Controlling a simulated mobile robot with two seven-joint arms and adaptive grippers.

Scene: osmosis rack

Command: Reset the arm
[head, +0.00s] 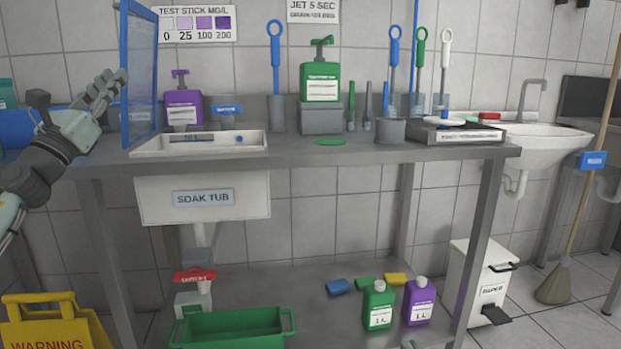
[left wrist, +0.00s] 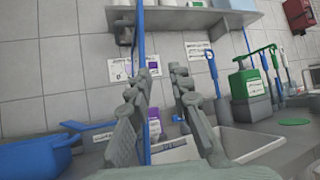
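My left gripper (head: 118,82) is raised at the left, above the left end of the grey bench (head: 300,160). Its fingertips appear close to the left edge of an upright blue-framed screen (head: 154,70); I cannot tell whether they touch. In the left wrist view the two fingers (left wrist: 165,73) stand apart with a gap between them. The screen shows there edge-on as a thin blue strip (left wrist: 140,40), passing behind the left fingertip. Nothing is clearly held. My right gripper does not show.
The soak tub (head: 202,193) is set in the bench beside the screen. A purple bottle (head: 182,108), a green pump bottle (head: 320,82) and brushes (head: 275,50) stand behind. A blue object (left wrist: 38,155) lies left. A yellow warning sign (head: 50,325) stands on the floor.

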